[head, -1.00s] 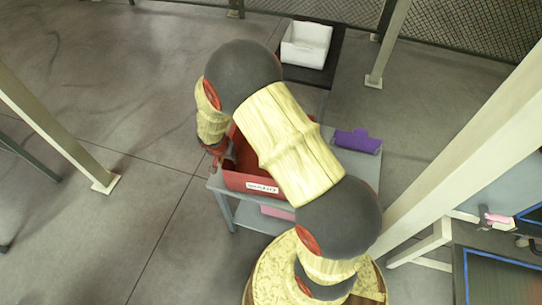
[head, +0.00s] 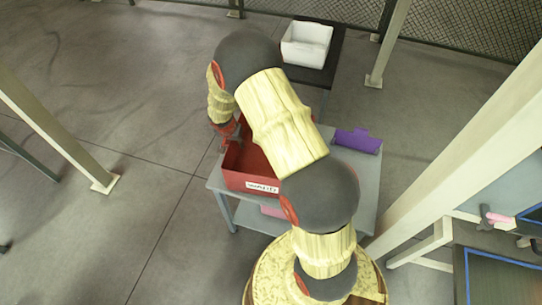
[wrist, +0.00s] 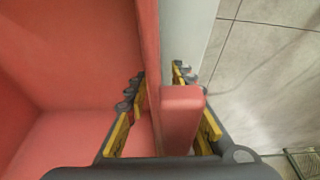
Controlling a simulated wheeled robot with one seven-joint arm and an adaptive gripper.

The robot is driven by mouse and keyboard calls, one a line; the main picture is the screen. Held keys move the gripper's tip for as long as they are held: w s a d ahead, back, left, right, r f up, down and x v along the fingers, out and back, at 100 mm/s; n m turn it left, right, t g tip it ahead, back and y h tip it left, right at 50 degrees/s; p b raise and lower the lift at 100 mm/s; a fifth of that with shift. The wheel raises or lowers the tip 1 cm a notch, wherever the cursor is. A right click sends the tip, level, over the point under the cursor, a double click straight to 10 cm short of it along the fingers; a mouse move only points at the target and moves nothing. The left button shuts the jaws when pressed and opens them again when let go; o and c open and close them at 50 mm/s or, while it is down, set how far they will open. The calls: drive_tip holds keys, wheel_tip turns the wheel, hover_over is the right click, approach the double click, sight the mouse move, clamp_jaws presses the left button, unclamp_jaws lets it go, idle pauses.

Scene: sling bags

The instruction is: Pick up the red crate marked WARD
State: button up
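The red crate (head: 247,178) stands on a grey table, partly hidden behind my arm. A white label (head: 262,187) is on its near wall; its writing is too small and turned to read surely. My gripper (head: 228,142) is at the crate's left wall, mostly hidden under my wrist in the head view. In the wrist view my gripper (wrist: 157,85) is open, with one finger inside the crate and one outside. The crate's wall (wrist: 148,45) and a red block-like part of its rim (wrist: 182,105) lie between the fingers. A firm grip is not visible.
The grey table (head: 368,175) also bears a purple object (head: 357,141) to the right of the crate. A pink item (head: 273,211) is below the tabletop. A white bin (head: 306,44) stands on a dark table behind. A pale post (head: 450,155) rises at right. Floor at left is open.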

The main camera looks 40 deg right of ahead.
drive_tip(key=shift+c, duration=0.7)
drive_tip(key=c, duration=0.4)
clamp_jaws()
